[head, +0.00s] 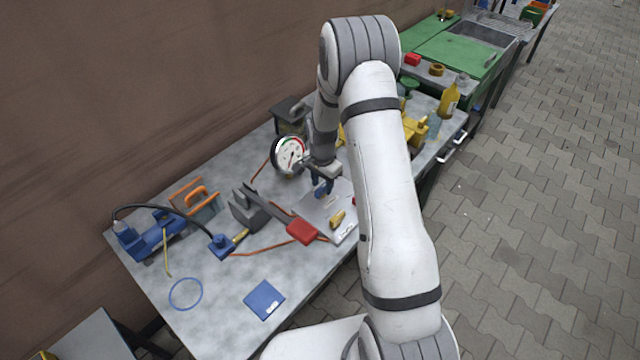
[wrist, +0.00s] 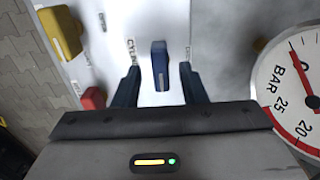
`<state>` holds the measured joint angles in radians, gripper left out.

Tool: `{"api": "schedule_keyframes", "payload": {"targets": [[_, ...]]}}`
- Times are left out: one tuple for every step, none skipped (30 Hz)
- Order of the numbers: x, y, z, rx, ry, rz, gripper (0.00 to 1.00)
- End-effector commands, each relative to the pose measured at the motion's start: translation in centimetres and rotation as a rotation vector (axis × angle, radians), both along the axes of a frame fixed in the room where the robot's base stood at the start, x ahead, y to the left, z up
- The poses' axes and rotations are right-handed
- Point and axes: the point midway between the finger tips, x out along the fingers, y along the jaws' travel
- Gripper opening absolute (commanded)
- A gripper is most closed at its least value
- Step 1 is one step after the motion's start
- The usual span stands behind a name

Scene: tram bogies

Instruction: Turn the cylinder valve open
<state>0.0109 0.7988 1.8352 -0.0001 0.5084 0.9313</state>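A blue valve handle (wrist: 160,66) stands on a pale panel beside partly hidden lettering that seems to read "CYLIN…", in the wrist view. My gripper (wrist: 159,72) is open, with one dark finger on each side of the handle and a visible gap to both. In the head view my gripper (head: 322,186) is over the panel (head: 318,207), and I cannot clearly separate fingers from handle there. A yellow handle (wrist: 60,33) and a red handle (wrist: 93,98) are on the same panel. A round BAR gauge (wrist: 290,85) is close at the right.
The gauge (head: 289,154) stands just left of my gripper in the head view.

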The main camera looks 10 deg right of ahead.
Motion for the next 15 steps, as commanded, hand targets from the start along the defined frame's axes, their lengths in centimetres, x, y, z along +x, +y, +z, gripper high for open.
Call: {"api": "schedule_keyframes", "payload": {"targets": [[0.00, -0.01, -0.40, 0.000, 0.000, 0.000, 0.38], [0.00, -0.01, -0.65, 0.000, 0.000, 0.000, 0.38], [-0.01, -0.02, -0.91, 0.000, 0.000, 0.000, 0.38], [-0.01, -0.02, -1.04, 0.000, 0.000, 0.000, 0.38], [0.00, -0.02, -1.15, 0.000, 0.000, 0.000, 0.38], [0.01, -0.03, -1.25, 0.001, -0.001, 0.000, 0.38], [0.01, -0.03, -1.29, 0.000, -0.001, 0.000, 0.38], [0.01, -0.03, -1.32, 0.000, -0.001, 0.000, 0.38], [0.01, -0.04, -1.34, 0.000, -0.001, 0.000, 0.38], [0.01, -0.04, -1.34, 0.000, -0.001, 0.000, 0.38], [0.01, -0.04, -1.34, 0.000, -0.001, 0.000, 0.38], [0.01, -0.04, -1.33, 0.000, -0.001, 0.000, 0.38], [0.01, -0.04, -1.33, 0.000, -0.001, 0.000, 0.38], [0.01, -0.04, -1.33, 0.000, -0.001, 0.000, 0.37], [0.01, -0.04, -1.33, 0.000, -0.001, 0.000, 0.33]]}}
